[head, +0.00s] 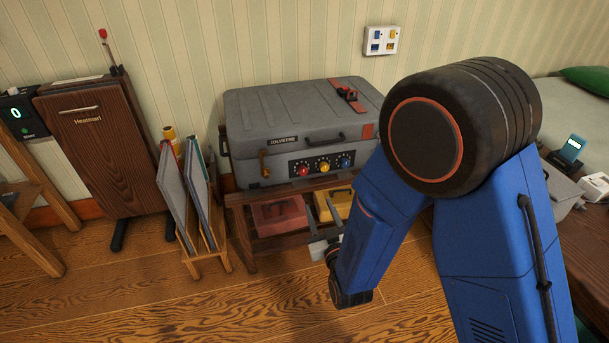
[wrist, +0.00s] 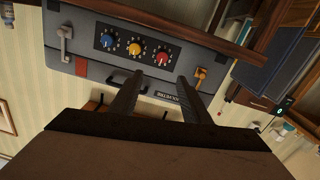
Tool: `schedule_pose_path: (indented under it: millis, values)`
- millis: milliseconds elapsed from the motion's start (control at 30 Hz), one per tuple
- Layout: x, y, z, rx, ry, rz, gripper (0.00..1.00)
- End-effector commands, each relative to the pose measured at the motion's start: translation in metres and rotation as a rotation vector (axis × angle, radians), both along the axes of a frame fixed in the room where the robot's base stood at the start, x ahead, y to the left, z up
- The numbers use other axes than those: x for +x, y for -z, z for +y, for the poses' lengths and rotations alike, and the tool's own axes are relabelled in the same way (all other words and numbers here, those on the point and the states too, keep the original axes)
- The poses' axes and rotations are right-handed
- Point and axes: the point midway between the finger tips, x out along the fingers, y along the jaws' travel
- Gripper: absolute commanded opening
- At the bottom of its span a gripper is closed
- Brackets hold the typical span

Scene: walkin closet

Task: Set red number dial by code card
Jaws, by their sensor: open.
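The red number dial (head: 303,170) is a round knob at the left of a row of three on the front of a grey case (head: 290,115). A yellow dial (head: 324,166) and a blue dial (head: 345,162) sit to its right. In the wrist view, which is turned over, the red dial (wrist: 162,56) is at the right of the row. My gripper (wrist: 158,79) is open and empty, its fingers apart, pointing toward the case front. The red dial appears between and beyond the fingertips. A small white panel with coloured squares (head: 381,40) hangs on the wall; its digits are too small to read.
The case stands on a low wooden rack with a red box (head: 278,214) and a yellow box (head: 333,204) below. A latch (head: 264,163) is left of the dials. A folder stand (head: 205,247) and brown cabinet (head: 108,150) are further left. Floor in front is clear.

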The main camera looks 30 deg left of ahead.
Motion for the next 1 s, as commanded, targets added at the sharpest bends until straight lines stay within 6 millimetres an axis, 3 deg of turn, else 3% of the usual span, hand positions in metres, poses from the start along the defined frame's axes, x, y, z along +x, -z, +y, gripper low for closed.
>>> schedule_pose_path:
  millis: [267,1000]
  values:
    - [0.007,0.002,0.013,0.006,-0.004,-0.013,0.43]
    - [0.099,0.002,0.101,0.005,-0.004,-0.013,0.43]
